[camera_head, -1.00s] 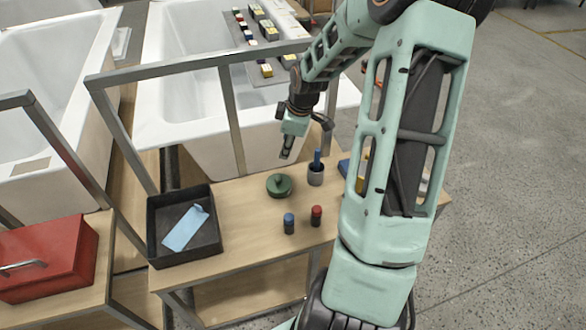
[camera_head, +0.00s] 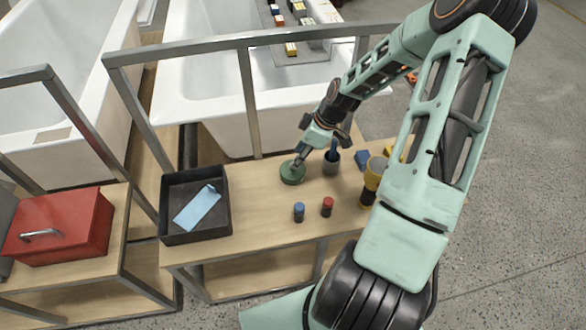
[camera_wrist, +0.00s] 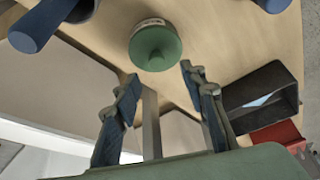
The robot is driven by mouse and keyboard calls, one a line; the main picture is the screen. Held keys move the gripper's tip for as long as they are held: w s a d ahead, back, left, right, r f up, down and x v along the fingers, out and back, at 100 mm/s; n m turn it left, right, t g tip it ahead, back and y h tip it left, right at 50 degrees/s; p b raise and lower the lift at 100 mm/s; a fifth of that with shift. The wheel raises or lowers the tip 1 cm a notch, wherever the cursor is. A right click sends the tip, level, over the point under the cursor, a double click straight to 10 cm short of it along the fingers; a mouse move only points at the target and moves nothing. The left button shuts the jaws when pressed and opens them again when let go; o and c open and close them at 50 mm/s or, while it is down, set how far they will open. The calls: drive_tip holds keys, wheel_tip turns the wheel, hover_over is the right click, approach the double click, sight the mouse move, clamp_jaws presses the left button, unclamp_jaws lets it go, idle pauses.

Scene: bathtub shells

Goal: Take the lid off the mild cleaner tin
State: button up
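A round green tin (camera_head: 292,174) with a green lid and knob stands on the wooden bench top. In the wrist view the tin (camera_wrist: 155,47) shows a pale label band that I cannot read. My gripper (camera_head: 299,160) is close above the tin in the head view, and partly covers it. In the wrist view my gripper (camera_wrist: 160,73) is open, its two fingers spread with nothing between them. The tin lies just beyond the fingertips, apart from them. The lid sits on the tin.
A grey cup (camera_head: 331,167) with a blue-handled tool stands right beside the tin. A blue bottle (camera_head: 299,212) and a red bottle (camera_head: 327,206) stand in front. A black tray (camera_head: 166,212) holds a light blue cloth (camera_head: 197,208). A metal frame rail (camera_head: 215,45) runs behind the bench.

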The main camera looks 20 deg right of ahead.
drive_tip(key=x, duration=0.5)
drive_tip(key=shift+d+f+p, duration=0.1)
drive_tip(key=shift+d+p, duration=0.2)
clamp_jaws()
